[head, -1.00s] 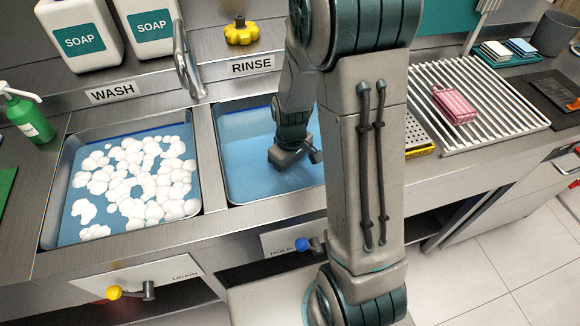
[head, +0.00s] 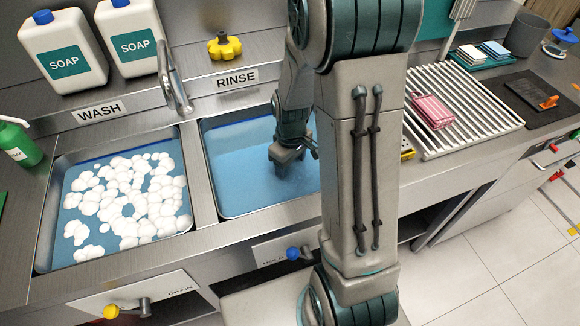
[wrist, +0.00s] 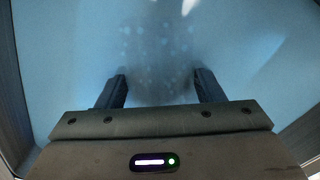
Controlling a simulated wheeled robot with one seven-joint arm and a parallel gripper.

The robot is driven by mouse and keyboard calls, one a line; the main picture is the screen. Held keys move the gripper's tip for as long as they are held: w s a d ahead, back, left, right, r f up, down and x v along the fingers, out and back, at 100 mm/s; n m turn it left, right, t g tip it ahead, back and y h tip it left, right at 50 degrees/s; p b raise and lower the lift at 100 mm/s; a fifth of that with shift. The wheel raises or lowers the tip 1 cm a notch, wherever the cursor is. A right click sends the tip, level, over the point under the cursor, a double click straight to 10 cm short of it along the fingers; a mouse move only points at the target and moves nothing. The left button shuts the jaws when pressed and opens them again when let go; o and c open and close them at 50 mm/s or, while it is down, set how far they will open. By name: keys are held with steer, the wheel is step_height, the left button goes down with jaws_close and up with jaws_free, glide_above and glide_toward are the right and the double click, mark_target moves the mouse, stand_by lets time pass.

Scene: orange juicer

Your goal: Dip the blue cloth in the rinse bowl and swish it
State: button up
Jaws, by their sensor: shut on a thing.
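The rinse bowl is a steel basin (head: 212,190) of blue water below the RINSE label. My gripper (head: 284,168) points down into it, its fingers at or under the water. The wrist view shows both fingers (wrist: 160,88) some way apart, with a hazy dark patch and pale bubble-like spots in the water between and beyond them. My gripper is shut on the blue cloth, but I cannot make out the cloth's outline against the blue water. My arm covers the basin's right side in the head view.
The wash basin (head: 50,215) with white foam (head: 125,200) is to the left. A metal tap (head: 176,85) stands between the basins. Soap bottles (head: 62,52) stand behind.

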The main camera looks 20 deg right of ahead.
step_height(320, 180, up, 12)
steer(key=p, duration=0.8)
